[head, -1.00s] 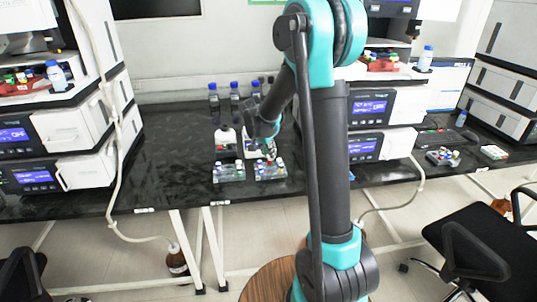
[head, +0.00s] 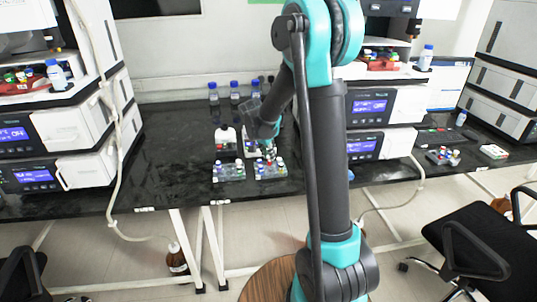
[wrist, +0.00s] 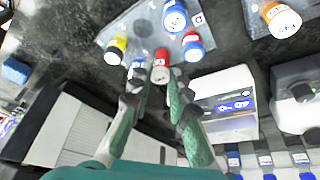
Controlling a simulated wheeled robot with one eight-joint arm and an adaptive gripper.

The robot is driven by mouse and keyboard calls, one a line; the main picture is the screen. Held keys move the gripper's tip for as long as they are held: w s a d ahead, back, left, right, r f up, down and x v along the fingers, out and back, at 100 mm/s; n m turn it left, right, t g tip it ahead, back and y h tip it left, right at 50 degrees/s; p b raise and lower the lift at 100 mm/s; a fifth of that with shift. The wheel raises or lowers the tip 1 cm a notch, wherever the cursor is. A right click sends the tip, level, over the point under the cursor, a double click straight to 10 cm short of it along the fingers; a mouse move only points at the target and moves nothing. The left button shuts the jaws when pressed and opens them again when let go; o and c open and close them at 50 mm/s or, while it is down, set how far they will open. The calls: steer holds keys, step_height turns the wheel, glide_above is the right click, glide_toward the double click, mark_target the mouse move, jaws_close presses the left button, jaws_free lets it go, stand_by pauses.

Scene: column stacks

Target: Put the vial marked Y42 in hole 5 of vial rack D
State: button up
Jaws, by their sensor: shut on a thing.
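My gripper (wrist: 156,88) is shut on a vial with a red cap (wrist: 160,58) in the wrist view. Its marking cannot be read. In the head view my gripper (head: 268,153) is over the right one of two clear vial racks (head: 270,175). In the wrist view a rack's pale top (wrist: 146,30) lies just beyond the fingertips, with a yellow-capped vial (wrist: 118,48), a blue vial (wrist: 175,16) and a blue-and-red vial (wrist: 193,44) standing on it. I cannot tell whether the held vial touches the rack. The rack letter and hole numbers are not clearly readable.
The left rack (head: 228,173) stands close beside. White bottles (head: 225,142) and blue-capped bottles (head: 235,92) stand behind the racks. An orange-capped vial (wrist: 281,20) is at the wrist view's upper right. The black bench (head: 165,165) is clear to the left.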

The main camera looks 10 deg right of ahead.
steer(key=shift+f, duration=0.65)
stand_by(0.4)
steer(key=o, duration=0.9)
steer(key=shift+o, duration=0.2)
steer(key=shift+o, duration=1.4)
steer(key=shift+r, duration=0.15)
steer(key=shift+r, duration=2.9)
